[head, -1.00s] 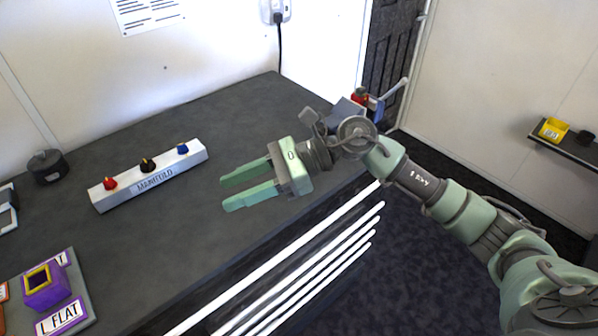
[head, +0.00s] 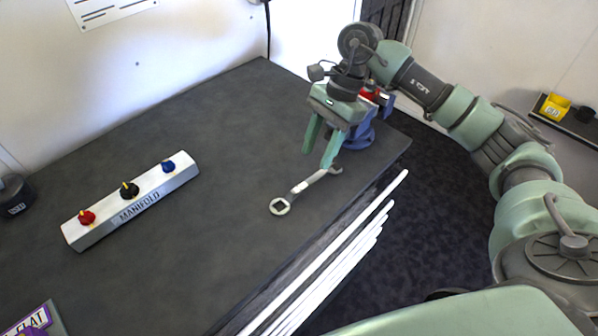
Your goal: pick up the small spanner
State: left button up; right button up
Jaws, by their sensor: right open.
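A small silver-grey spanner (head: 305,187) lies on the dark worktop near its front right edge. Its ring end with a dark opening is at the lower left, and its other end reaches up and right, partly hidden by a finger. My right gripper (head: 318,158) is open and points down over the far end of the spanner. Its right fingertip overlaps the spanner in the picture; I cannot tell whether they touch. Nothing is held between the fingers. My left gripper is not in view.
A blue device with red parts (head: 361,135) stands right behind my right gripper. A white manifold block (head: 140,203) with red, black and blue knobs lies at the left. White bars (head: 335,262) run along the worktop's front edge. The middle of the worktop is clear.

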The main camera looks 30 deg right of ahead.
aim_at(308, 182)
jog(key=f, duration=0.1)
jog(key=s+a+f+p, duration=0.1)
jog(key=f+p, duration=0.1)
jog(key=shift+s+a+f, duration=0.1)
jog(key=shift+s+a, duration=0.25)
jog(key=shift+a, duration=0.05)
jog(key=x, duration=0.1)
jog(key=p+x, duration=0.1)
jog(key=shift+w+f, duration=0.2)
jog(key=shift+f, duration=0.1)
jog(key=shift+a+f, duration=0.15)
jog(key=shift+f, duration=0.3)
pick_arm(q)
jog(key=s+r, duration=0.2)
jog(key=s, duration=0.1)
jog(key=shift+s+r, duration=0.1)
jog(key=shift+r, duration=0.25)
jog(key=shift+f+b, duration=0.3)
jog(key=shift+b, duration=0.2)
pick_arm(e)
jog(key=shift+f, duration=0.15)
grip_shut()
